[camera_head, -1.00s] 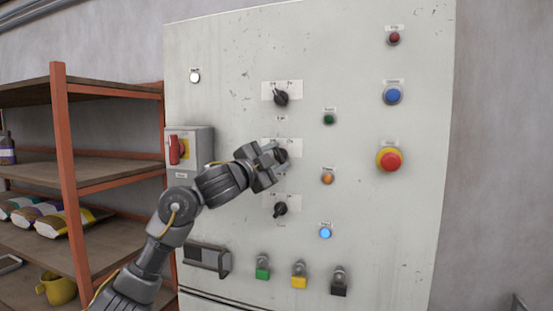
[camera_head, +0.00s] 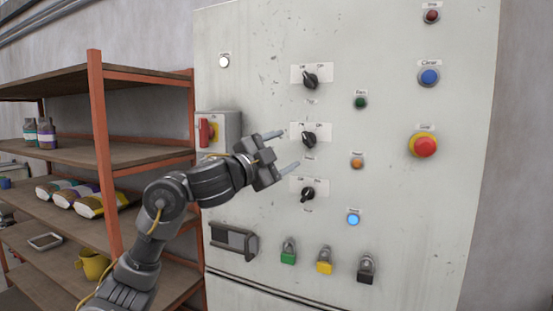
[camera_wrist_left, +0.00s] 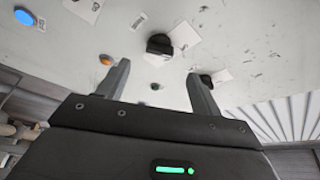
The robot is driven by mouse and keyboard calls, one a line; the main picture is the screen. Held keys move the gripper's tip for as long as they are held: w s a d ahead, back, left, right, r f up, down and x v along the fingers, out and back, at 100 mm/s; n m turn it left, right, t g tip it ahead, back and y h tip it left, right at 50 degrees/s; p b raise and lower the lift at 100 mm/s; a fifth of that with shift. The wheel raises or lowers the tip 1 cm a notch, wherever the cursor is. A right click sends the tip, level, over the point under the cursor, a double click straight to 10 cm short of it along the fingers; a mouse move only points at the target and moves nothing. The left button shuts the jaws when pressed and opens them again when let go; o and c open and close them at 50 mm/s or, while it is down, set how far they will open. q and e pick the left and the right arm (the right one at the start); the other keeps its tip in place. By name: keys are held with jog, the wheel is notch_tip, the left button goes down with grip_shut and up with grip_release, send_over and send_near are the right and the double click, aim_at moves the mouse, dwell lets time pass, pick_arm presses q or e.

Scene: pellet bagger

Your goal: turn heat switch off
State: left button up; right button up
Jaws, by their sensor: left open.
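Three black rotary switches stand in a column on the pale cabinet, each with a label plate: an upper one (camera_head: 311,81), a middle one (camera_head: 309,139) and a lower one (camera_head: 307,194). Their name tags are too small to read, so I cannot tell which is the heat switch. The upper and middle knobs appear turned to the upper left. My left gripper (camera_head: 288,150) is open and empty, its fingers spread just left of the middle switch, apparently clear of it. In the left wrist view the middle switch (camera_wrist_left: 160,44) lies ahead between the fingers; the right finger partly hides the upper one (camera_wrist_left: 205,79).
An orange lamp (camera_head: 357,163), a blue lamp (camera_head: 353,219) and a green button (camera_head: 360,102) are right of the switches. A red emergency button (camera_head: 424,146) is farther right. A red-handled isolator box (camera_head: 218,131) and shelving (camera_head: 100,160) are at left. Padlocks (camera_head: 324,262) hang below.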

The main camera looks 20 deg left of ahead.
pick_arm(q)
jog(key=shift+v, duration=1.2)
